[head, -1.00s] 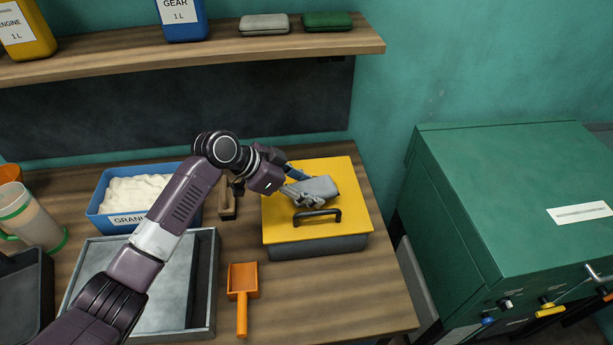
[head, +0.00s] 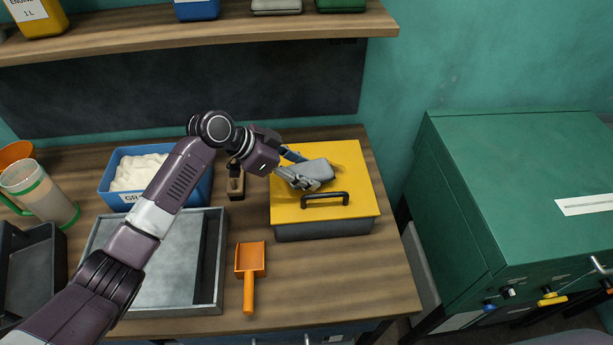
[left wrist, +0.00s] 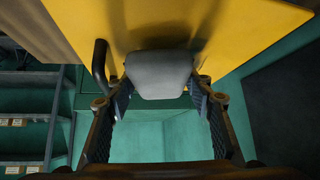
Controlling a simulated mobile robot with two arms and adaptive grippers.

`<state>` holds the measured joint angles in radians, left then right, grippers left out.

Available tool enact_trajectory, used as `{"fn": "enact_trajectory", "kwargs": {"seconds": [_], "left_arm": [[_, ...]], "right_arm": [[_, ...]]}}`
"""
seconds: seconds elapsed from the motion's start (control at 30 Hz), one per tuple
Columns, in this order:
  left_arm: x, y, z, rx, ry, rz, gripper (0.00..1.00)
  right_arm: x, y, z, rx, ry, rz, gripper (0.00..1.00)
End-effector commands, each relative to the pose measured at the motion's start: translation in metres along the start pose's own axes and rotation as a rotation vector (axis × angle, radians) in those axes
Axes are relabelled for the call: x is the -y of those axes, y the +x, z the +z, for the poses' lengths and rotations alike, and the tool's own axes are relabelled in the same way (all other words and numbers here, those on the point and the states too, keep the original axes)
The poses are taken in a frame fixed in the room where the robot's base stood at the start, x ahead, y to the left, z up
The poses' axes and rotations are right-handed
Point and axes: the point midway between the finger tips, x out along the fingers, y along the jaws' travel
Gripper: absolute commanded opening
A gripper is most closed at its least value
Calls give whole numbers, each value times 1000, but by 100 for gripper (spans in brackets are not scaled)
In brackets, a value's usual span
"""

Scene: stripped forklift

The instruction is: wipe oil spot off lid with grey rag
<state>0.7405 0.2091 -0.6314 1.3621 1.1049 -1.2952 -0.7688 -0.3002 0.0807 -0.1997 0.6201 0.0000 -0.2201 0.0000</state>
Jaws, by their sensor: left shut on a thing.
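The yellow lid (head: 350,167) with a black handle (head: 325,200) lies on a dark grey bin (head: 325,229) on the bench. My left gripper (head: 298,176) is over the lid's left half, shut on the grey rag (head: 316,170), behind and left of the handle. In the left wrist view the rag (left wrist: 160,72) sits between the fingers against the yellow lid (left wrist: 225,30), with the handle (left wrist: 101,65) at left. Contact with the lid is hard to judge. Dark patches near the rag may be shadow; I cannot make out the oil spot. My right gripper is out of view.
An orange scoop (head: 249,262), a grey tray (head: 213,305), a blue tub of white granules (head: 112,190) and a brush (head: 236,182) are left of the bin. A shelf (head: 250,36) runs above. A green cabinet (head: 520,190) stands right. Bench front is clear.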

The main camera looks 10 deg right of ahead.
Motion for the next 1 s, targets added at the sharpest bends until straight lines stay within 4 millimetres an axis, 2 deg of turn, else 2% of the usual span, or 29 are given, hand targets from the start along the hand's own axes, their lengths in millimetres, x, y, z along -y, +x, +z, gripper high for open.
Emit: {"fn": "enact_trajectory", "kwargs": {"seconds": [0.1,0.37,0.7,1.0], "left_arm": [[11,4,0,-2,-1,-1,10],[21,5,-3,-2,0,0,10],[47,10,-6,-2,0,-1,10],[59,11,-9,-2,0,-1,10]], "right_arm": [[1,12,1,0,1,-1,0],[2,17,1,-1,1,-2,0],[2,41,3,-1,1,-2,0],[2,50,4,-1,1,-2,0]]}}
